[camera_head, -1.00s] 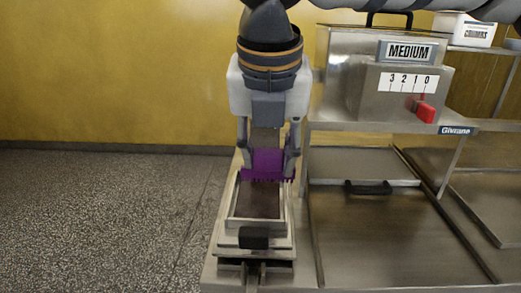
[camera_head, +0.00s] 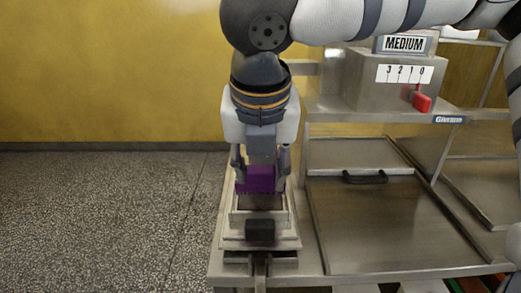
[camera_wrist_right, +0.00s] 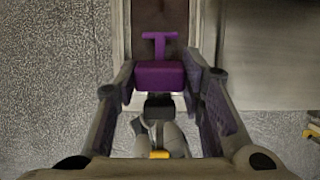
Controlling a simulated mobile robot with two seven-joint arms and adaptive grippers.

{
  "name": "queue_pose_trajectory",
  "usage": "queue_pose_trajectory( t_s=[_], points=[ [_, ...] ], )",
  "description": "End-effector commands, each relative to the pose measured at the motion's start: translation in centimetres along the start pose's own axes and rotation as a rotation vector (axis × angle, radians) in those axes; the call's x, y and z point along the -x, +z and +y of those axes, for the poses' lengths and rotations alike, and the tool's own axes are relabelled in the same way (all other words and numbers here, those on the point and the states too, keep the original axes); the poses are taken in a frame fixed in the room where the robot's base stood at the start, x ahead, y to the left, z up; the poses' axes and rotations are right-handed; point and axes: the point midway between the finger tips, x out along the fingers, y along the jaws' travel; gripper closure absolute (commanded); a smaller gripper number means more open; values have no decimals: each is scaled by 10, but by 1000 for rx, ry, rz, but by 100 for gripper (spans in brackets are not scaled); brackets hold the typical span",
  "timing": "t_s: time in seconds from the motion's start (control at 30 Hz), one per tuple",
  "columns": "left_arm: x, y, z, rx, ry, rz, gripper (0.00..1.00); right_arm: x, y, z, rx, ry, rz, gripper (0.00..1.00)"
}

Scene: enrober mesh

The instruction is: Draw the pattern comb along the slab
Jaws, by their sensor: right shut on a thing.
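The purple pattern comb (camera_head: 257,179) is held in my right gripper (camera_head: 261,172), with its toothed edge facing down at the slab. In the right wrist view the comb (camera_wrist_right: 160,75) sits between the two fingers of the right gripper (camera_wrist_right: 160,88). The dark brown slab (camera_head: 261,202) lies in a metal tray (camera_head: 234,218) under the comb, and its near part shows in front of it. The slab also shows in the right wrist view (camera_wrist_right: 148,17). I cannot tell whether the teeth touch the slab. My left gripper is not in view.
To the right is a steel machine with a flat lid and black handle (camera_head: 365,177), a red lever (camera_head: 421,102) and a MEDIUM sign (camera_head: 404,44). Speckled floor (camera_head: 100,220) lies open at left.

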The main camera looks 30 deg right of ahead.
Motion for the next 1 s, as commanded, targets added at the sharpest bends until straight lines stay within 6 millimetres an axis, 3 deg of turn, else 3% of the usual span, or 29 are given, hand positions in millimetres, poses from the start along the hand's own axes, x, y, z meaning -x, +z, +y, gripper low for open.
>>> queue_pose_trajectory(
  t_s=[0.13, 0.7, 1.0],
  points=[
    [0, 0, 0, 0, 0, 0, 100, -18, -8, -1, 3, -2, 2, 88],
    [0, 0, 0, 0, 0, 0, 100, -44, 64, 0, -2, 0, 1, 88],
    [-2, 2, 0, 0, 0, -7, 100, -54, 88, 0, 0, 0, 0, 88]
  ],
)
